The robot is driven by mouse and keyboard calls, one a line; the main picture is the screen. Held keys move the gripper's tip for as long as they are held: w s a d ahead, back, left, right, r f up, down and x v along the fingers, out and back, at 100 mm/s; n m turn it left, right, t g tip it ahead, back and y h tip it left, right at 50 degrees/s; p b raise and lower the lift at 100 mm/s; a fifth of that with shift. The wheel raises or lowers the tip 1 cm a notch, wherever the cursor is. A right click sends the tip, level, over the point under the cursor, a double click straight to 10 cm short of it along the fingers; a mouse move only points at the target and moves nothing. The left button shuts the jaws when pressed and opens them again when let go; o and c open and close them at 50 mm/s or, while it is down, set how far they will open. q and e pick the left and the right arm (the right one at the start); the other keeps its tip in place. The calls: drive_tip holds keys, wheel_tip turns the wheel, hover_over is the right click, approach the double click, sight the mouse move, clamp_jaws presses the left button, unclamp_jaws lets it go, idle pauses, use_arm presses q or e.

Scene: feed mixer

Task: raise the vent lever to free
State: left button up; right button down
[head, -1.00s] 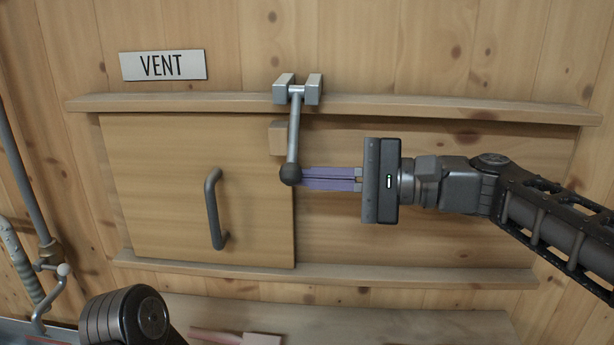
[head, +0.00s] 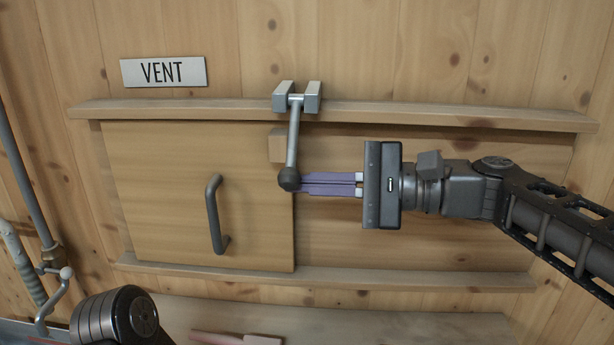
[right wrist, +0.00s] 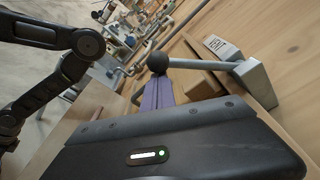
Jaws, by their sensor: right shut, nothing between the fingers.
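The vent lever (head: 293,140) is a grey rod with a dark ball knob (head: 289,179). It hangs down, slightly tilted, from a two-block metal bracket (head: 312,97) on the upper rail. My right gripper (head: 304,184) is shut and empty, its purple fingers pointing left with their tips at the knob's right side. In the right wrist view the knob (right wrist: 157,62) shows just beyond the finger tips (right wrist: 158,82); whether they touch it I cannot tell. My left gripper is out of view.
A sliding wooden door (head: 150,200) with a dark handle (head: 214,214) sits between the upper rail (head: 440,115) and lower rail (head: 400,278). A VENT sign (head: 163,71) is above it. A small wooden block (head: 277,145) is behind the lever. Pipes (head: 30,190) run at far left.

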drive_tip(key=s+r+m+p, duration=0.1)
drive_tip(key=s+r+p, duration=0.1)
drive_tip(key=s+r, duration=0.2)
wheel_tip(320, 180, up, 3)
drive_tip(key=shift+s+r+p, duration=0.1)
drive_tip(key=shift+s+p, duration=0.1)
drive_tip(key=shift+p, duration=0.2)
drive_tip(key=shift+r, duration=0.2)
idle(0.3)
drive_tip(key=d+b, duration=0.2)
drive_tip(key=d, duration=0.6)
drive_tip(key=shift+s, duration=0.35)
